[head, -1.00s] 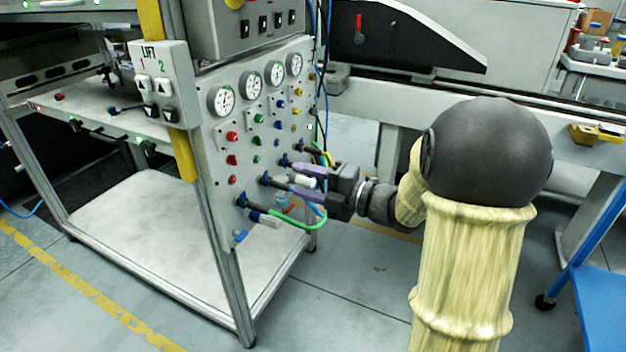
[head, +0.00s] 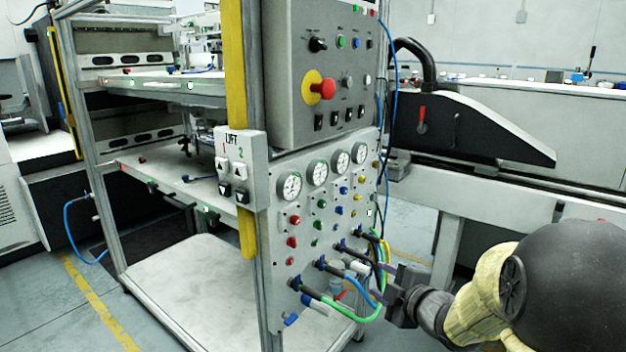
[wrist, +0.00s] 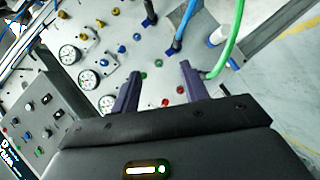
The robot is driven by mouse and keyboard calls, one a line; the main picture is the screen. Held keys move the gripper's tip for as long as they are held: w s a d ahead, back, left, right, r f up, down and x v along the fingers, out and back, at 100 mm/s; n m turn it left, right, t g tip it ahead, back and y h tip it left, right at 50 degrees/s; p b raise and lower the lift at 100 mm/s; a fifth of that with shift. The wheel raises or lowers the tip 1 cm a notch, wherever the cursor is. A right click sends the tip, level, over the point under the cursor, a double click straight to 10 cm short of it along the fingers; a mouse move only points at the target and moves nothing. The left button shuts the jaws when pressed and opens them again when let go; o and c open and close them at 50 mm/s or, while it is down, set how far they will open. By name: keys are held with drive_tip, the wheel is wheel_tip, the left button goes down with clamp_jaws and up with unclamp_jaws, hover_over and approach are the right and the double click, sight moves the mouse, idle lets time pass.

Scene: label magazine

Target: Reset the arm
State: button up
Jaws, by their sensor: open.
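My gripper (head: 376,284) is in front of the lower right part of the grey gauge panel (head: 278,262), close to the hose fittings. In the wrist view its two purple fingers (wrist: 158,88) are apart with nothing between them, and the panel shows beyond them. A green hose (head: 345,317) and a blue hose (head: 362,288) loop out of the panel beside the fingers. They also show in the wrist view, the green hose (wrist: 229,45) near the right finger and the blue hose (wrist: 186,22) above it. Whether a finger touches a hose I cannot tell.
Above the panel is a control box with a red emergency button (head: 322,89). A LIFT switch box (head: 240,170) hangs on the yellow post. Bare floor (head: 180,330) shows at the lower left.

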drive_tip(key=s+f+m+g+h+p, duration=0.1)
drive_tip(key=s+f+m+g+h, duration=0.2)
drive_tip(key=s+f+m+g, duration=0.45)
drive_tip(key=s+f+m+g+h, duration=0.3)
drive_tip(key=s+f+m, duration=0.1)
drive_tip(key=s+m, duration=0.7)
drive_tip(key=w+p+v, duration=0.2)
drive_tip(key=p+v, duration=1)
drive_tip(key=w+r+p+v, duration=0.1)
drive_tip(key=w+p+v, duration=0.2)
drive_tip(key=p+v, duration=1)
drive_tip(key=w+r+p+v, duration=0.1)
drive_tip(key=w+p+v, duration=0.2)
drive_tip(key=p+v, duration=0.9)
drive_tip(key=shift+r+p, duration=0.25)
drive_tip(key=shift+p, duration=0.3)
drive_tip(key=shift+d+n, duration=0.1)
drive_tip(key=shift+n, duration=0.15)
idle(0.6)
